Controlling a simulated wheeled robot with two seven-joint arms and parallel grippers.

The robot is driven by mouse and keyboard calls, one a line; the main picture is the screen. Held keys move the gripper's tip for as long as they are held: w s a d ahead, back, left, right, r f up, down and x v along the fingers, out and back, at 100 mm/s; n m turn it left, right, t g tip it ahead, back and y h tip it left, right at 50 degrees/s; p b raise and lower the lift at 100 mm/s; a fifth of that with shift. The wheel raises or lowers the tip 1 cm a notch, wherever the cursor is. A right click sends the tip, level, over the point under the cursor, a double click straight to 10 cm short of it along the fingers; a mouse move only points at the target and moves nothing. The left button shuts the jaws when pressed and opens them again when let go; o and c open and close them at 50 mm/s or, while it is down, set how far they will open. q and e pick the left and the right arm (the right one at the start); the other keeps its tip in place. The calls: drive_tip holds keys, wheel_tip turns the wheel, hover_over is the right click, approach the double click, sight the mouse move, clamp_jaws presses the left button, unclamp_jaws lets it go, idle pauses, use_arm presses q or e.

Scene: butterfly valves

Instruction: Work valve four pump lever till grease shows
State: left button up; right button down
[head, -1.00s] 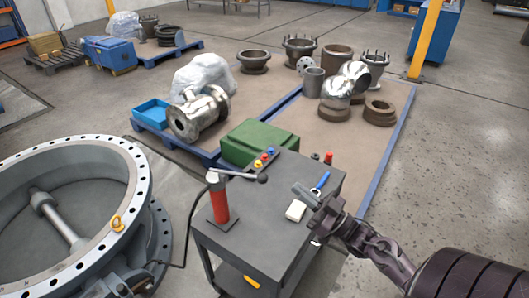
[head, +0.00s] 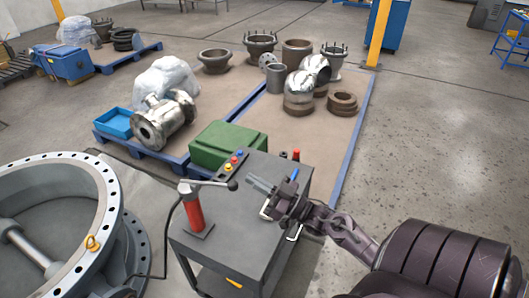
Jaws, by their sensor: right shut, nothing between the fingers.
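The grease pump is a red cylinder (head: 194,210) standing upright on a dark cart (head: 230,235). Its silver lever (head: 208,184) reaches right from the pump's top and ends in a black ball knob (head: 232,185). My right gripper (head: 257,184) comes in from the right over the cart top. It is shut and empty, its tip just right of the knob with a small gap in the picture. A large grey flanged valve (head: 105,200) lies at the left, cut by the frame edge. A dark hose runs from the pump side towards it. I see no grease. My left gripper is out of view.
Coloured buttons (head: 235,160) sit at the cart's back edge. A green case (head: 222,146) stands behind the cart. Pallets with metal fittings stand farther back; floor at the right is clear.

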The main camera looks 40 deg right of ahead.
drive_tip(key=shift+w+a+f+p, duration=0.3)
drive_tip(key=shift+w+f+p, duration=0.1)
drive_tip(key=shift+w, duration=0.3)
drive_tip(key=shift+w+a+f+p, duration=0.3)
drive_tip(key=shift+w+f+p, duration=0.1)
drive_tip(key=shift+w, duration=0.35)
drive_tip(key=shift+w+a+f+p, duration=0.3)
drive_tip(key=shift+w+f, duration=0.1)
drive_tip(key=shift+w, duration=0.3)
wheel_tip(320, 180, down, 11)
drive_tip(key=s+t+y+b, duration=0.1)
drive_tip(key=s+t+b, duration=0.1)
drive_tip(key=b, duration=1.4)
drive_tip(key=shift+d+r+t, duration=0.15)
drive_tip(key=shift+d+t, duration=0.15)
drive_tip(key=shift+t, duration=0.6)
